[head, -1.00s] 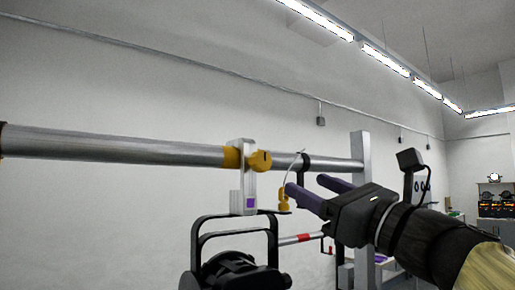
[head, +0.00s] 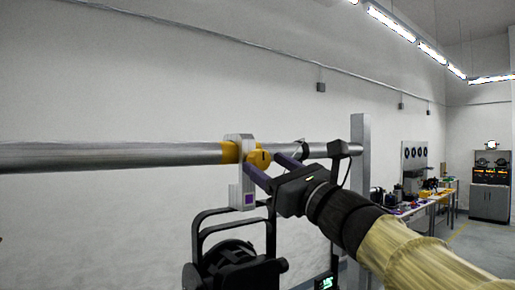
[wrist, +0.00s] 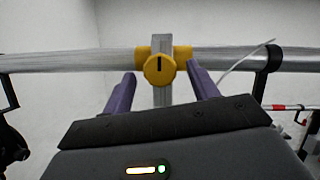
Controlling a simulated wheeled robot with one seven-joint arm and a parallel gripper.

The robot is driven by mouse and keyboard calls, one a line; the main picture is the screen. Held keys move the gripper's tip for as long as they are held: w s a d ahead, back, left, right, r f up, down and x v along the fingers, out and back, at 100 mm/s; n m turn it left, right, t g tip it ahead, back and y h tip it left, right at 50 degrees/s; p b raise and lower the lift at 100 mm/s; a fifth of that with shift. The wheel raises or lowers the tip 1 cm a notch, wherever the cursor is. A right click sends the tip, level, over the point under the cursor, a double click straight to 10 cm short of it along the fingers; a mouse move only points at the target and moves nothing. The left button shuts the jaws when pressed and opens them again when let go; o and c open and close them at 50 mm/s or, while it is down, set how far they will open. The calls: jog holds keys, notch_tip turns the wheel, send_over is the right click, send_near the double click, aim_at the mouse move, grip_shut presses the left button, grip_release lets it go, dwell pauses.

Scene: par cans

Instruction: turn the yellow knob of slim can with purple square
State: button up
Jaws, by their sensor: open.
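The yellow knob (head: 260,158) sits on the clamp of the slim can, at the metal pipe. In the wrist view the knob (wrist: 159,70) is round with a dark upright slot. A purple square (head: 249,199) marks the clamp's lower bracket. The slim can (head: 238,262) hangs below in a black yoke, cut by the bottom edge. My gripper (head: 268,169) is open, its purple fingers pointing at the knob. In the wrist view my gripper (wrist: 160,84) has one finger on each side of the knob, with gaps visible. Contact is not seen.
The metal pipe (head: 110,156) runs across the view to a grey upright post (head: 360,190). Another clamp (wrist: 262,78) with a thin pale cable is to the right in the wrist view. Benches and a cabinet (head: 490,203) stand far right.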

aim_at(264, 164)
jog(key=p+x, duration=0.1)
jog(key=x, duration=0.2)
jog(key=shift+w+a, duration=0.1)
jog(key=shift+w, duration=0.05)
jog(key=c, duration=1)
jog(key=shift+f+m+h+b, duration=0.15)
jog(key=shift+m+h+b, duration=0.15)
jog(key=shift+m+b, duration=0.35)
